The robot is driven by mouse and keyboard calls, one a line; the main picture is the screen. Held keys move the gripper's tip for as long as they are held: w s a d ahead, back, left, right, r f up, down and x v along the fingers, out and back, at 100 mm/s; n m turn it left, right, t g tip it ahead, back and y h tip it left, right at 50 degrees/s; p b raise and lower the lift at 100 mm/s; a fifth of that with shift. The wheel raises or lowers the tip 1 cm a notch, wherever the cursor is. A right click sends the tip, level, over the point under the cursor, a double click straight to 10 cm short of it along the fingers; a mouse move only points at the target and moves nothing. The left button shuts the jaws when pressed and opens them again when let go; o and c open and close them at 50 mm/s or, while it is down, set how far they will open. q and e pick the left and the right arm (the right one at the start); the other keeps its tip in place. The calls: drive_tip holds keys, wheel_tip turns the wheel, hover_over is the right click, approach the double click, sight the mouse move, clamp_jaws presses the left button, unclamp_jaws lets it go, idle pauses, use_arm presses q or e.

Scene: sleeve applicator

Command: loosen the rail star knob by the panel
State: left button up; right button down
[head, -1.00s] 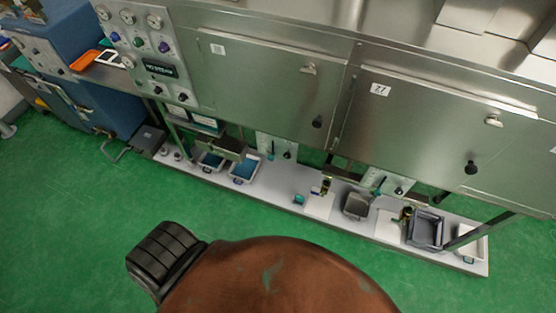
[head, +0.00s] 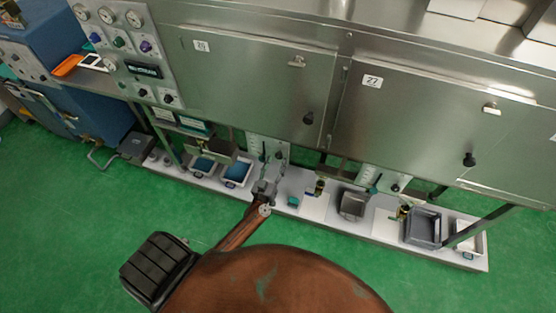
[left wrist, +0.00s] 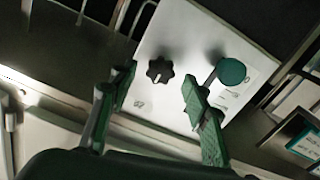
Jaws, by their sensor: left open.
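The rail star knob (left wrist: 159,71), black and lobed, sits on a pale panel plate (left wrist: 150,112) in the left wrist view. A round green knob (left wrist: 231,71) stands on the same plate to its right. My left gripper (left wrist: 157,86) is open. Its two green-padded fingers appear on either side of the star knob, with a gap to it; whether they reach its depth I cannot tell. In the head view my left gripper (head: 270,178) is just in front of and below the small plate (head: 254,142) under the cabinet. My right gripper is not in view.
A steel cabinet with doors (head: 255,90) overhangs the plate. A low white shelf (head: 325,222) below holds blue-filled trays (head: 237,172) and grey bins (head: 423,226). A second similar plate (head: 372,178) is to the right. Green floor in front is clear.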

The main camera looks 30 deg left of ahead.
use_arm(q)
drive_tip(key=shift+x, duration=1.15)
drive_tip(key=shift+c, duration=0.7)
drive_tip(key=c, duration=1)
